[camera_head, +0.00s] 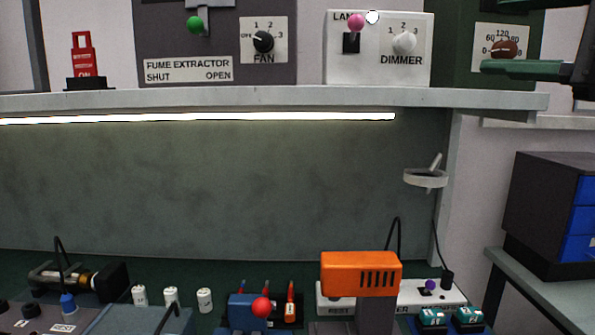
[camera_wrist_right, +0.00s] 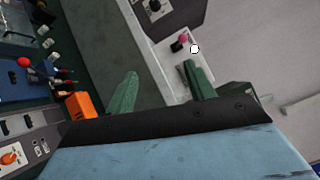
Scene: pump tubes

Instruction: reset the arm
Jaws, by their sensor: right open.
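My right gripper (camera_head: 488,37) is at the upper right of the head view, cut off by the edge. My left gripper is not in view.
A shelf (camera_head: 280,100) carries the fume extractor panel (camera_head: 215,45), dimmer box (camera_head: 385,70) and red switch (camera_head: 82,55). Below are an orange device (camera_head: 360,272), white bottles (camera_head: 205,300) and a red ball knob (camera_head: 261,307). A drawer cabinet (camera_head: 540,215) stands right.

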